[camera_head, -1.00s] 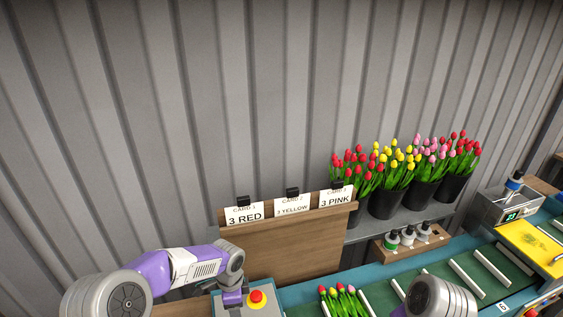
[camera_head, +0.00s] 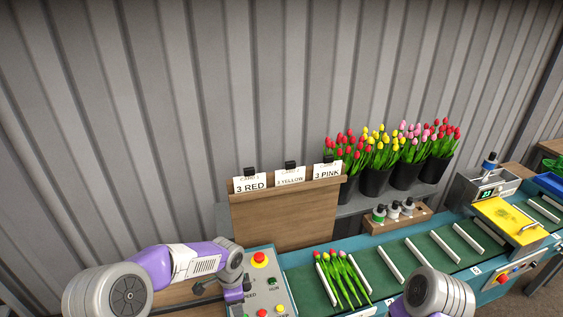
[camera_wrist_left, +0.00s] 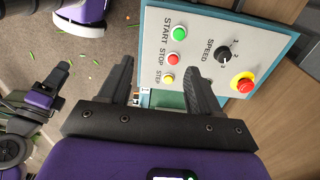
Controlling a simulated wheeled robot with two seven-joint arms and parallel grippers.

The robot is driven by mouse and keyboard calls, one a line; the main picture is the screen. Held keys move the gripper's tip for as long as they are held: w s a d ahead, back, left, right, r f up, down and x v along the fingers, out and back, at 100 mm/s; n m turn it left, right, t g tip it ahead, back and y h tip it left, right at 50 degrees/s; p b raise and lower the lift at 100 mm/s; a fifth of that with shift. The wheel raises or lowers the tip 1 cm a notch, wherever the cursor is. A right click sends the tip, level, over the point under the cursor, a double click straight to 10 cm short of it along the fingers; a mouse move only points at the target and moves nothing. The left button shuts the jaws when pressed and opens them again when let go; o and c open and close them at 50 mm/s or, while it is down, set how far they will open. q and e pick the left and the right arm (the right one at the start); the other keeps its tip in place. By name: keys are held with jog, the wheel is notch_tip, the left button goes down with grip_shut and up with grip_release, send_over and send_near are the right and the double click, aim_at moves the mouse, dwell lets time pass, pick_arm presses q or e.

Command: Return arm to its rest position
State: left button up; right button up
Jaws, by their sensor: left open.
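My left arm comes in from the left in the head view, and its gripper (camera_head: 236,293) is partly visible beside the left edge of the control panel (camera_head: 272,278). In the left wrist view the gripper (camera_wrist_left: 158,78) has its two dark fingers apart with nothing held between them. The panel (camera_wrist_left: 205,72) shows there just beyond the fingers, with green, red and yellow buttons, a speed knob and a red stop button on a yellow base. My right arm shows only as a rounded link (camera_head: 438,293) at the bottom; its gripper is out of view.
Several tulips (camera_head: 342,276) lie on the green slatted conveyor (camera_head: 430,254). A wooden card board (camera_head: 285,218) stands behind the panel. Pots of tulips (camera_head: 405,174) stand on a shelf at the back. A yellow machine (camera_head: 509,220) spans the belt at right.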

pick_arm(q)
jog(key=s+d+f+n+h, duration=0.2)
jog(key=s+d+f+n, duration=0.15)
jog(key=f, duration=0.55)
jog(key=s+f+n+h, duration=0.1)
jog(key=s+f+n, duration=0.4)
jog(key=s+n, duration=0.25)
jog(key=s+f+n+h, duration=0.1)
jog(key=s+f+n, duration=0.4)
jog(key=s+n, duration=0.3)
notch_tip(320, 180, down, 12)
jog(key=m+b, duration=0.1)
jog(key=b, duration=1.2)
jog(key=shift+s+a+f+t, duration=0.15)
jog(key=shift+s+f+t, duration=0.1)
jog(key=shift+s+t, duration=0.05)
pick_arm(e)
notch_tip(320, 180, down, 13)
jog(key=w, duration=0.1)
jog(key=shift+w, duration=0.15)
